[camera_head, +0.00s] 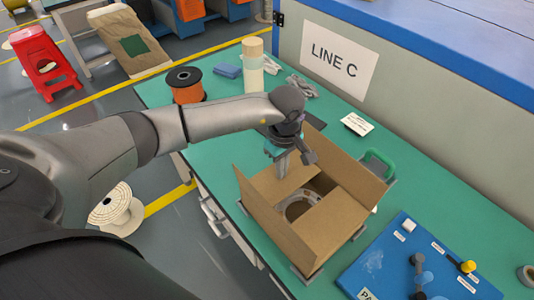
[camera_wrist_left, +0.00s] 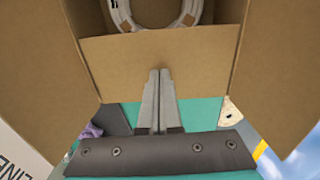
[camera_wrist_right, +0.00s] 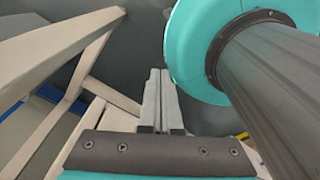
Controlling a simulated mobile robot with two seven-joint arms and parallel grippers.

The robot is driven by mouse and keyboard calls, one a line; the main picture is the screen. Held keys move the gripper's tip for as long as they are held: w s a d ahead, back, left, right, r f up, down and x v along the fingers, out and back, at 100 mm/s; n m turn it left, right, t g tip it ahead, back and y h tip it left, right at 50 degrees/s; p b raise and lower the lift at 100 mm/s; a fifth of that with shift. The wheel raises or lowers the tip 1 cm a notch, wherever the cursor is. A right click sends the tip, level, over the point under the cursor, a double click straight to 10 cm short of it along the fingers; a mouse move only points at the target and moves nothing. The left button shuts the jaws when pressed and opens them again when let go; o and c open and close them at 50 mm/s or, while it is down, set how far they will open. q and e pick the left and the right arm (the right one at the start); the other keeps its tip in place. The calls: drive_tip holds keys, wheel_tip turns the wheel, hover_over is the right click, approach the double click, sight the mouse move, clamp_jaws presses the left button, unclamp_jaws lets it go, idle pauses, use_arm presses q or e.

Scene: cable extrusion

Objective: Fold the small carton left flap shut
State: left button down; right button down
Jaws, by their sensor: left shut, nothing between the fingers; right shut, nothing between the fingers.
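The small open brown carton (camera_head: 262,227) stands on the green bench in the head view, with its long side flaps standing up. One end flap (camera_head: 338,215) lies across the near right part of the opening. The left flap (camera_wrist_left: 115,60) spans the picture in the left wrist view, partly covered by my fingers. A pale ring-shaped coil (camera_wrist_left: 123,14) lies inside the carton and also shows in the head view (camera_head: 300,207). My left gripper (camera_wrist_left: 160,72) is shut and empty, over the left flap; contact is unclear. My right gripper (camera_wrist_right: 160,72) is shut and empty, away from the carton.
A blue board (camera_head: 385,262) with small parts lies right of the carton. A green-handled tool (camera_head: 380,160) lies behind it. An orange spool (camera_head: 187,88) and a tan cylinder (camera_head: 252,68) stand at the bench's far left. A pale frame (camera_wrist_right: 60,60) is near my right gripper.

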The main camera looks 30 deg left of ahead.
use_arm(q)
drive_tip(key=shift+s+f, duration=0.45)
drive_tip(key=shift+f, duration=0.4)
wheel_tip(320, 180, up, 10)
drive_tip(key=p, duration=0.7)
drive_tip(key=shift+w, duration=0.45)
drive_tip(key=shift+r, duration=0.1)
